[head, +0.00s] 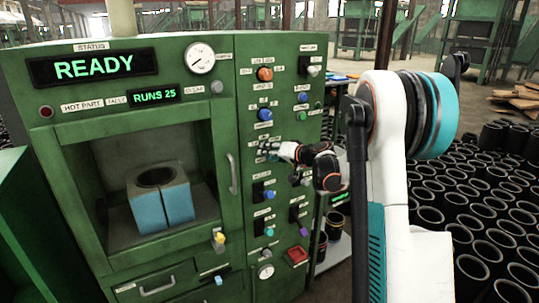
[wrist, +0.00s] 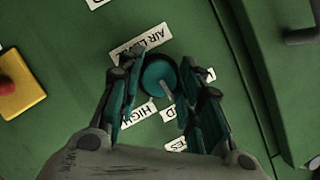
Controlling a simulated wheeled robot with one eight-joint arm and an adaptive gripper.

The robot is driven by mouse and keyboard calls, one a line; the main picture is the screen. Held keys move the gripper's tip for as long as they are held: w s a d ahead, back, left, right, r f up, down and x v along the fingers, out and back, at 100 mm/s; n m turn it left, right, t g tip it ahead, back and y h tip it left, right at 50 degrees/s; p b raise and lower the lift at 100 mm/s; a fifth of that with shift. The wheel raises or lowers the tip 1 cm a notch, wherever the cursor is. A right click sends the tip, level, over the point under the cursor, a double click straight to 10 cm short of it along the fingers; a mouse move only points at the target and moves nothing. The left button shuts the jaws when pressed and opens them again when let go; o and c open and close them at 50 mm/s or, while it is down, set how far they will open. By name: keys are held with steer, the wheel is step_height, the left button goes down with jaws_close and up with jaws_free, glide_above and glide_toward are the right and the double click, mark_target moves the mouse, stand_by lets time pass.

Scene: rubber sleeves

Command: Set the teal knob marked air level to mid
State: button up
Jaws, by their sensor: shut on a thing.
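The teal knob (wrist: 157,73) is on the green panel, under an upside-down label (wrist: 142,42) reading AIR LEVEL. Its pale pointer slants down and slightly right in the wrist view, toward a partly hidden label (wrist: 168,113) ending in D. A HIGH label (wrist: 138,113) lies to the left of that one; another label at the right is mostly covered by a finger. My gripper (wrist: 160,82) has a finger on each side of the knob and is shut on it. In the head view my gripper (head: 272,150) reaches the panel and hides the knob.
Other knobs and switches sit close around, including a blue knob (head: 265,114) above and a blue knob (head: 269,194) below. A door handle (head: 232,173) stands out to the left. A red button on a yellow block (wrist: 10,90) shows in the wrist view. Black sleeves (head: 450,195) crowd the floor at right.

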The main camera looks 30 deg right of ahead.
steer(key=shift+m, duration=0.3)
stand_by(0.4)
steer(key=o, duration=1)
steer(key=shift+s, duration=0.1)
steer(key=v, duration=1.1)
steer(key=shift+s+d, duration=0.35)
